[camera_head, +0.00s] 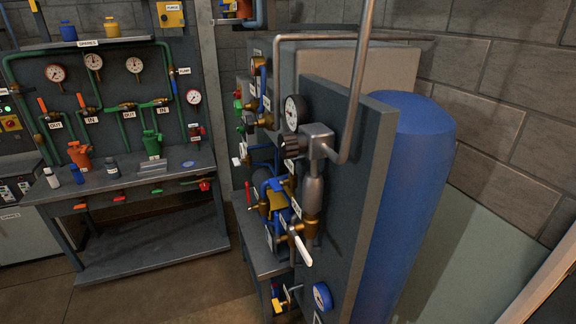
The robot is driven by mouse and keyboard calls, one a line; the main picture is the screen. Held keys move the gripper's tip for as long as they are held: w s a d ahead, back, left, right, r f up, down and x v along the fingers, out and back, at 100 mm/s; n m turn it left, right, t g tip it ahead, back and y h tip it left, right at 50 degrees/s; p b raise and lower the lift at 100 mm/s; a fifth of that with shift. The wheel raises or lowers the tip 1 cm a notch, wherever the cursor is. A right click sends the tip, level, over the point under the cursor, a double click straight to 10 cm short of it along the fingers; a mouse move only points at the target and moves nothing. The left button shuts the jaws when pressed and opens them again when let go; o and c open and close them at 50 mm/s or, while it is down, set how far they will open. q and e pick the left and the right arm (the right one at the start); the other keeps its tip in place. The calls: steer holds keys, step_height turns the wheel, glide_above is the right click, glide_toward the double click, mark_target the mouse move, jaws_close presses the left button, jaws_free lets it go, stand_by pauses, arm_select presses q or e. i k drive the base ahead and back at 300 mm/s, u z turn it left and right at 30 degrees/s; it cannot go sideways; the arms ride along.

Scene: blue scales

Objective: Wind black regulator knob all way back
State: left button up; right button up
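The black regulator knob (292,144) is a ribbed dark cylinder on the left side of a grey metal regulator body (318,141). It sits below a round white-faced gauge (293,112) on a dark upright panel (340,200). How far the knob is wound cannot be told. Neither of my grippers shows in the head view, and nothing touches the knob.
A white-handled lever (300,248) and a blue round knob (322,296) stick out lower on the panel. A blue cylinder (405,200) stands behind it. A bench (120,185) with bottles and gauges stands left, with open floor in front.

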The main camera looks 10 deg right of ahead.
mark_target(287, 142)
steer(key=k, duration=0.6)
steer(key=u, duration=0.8)
steer(key=i, duration=4)
steer(key=z, duration=4.75)
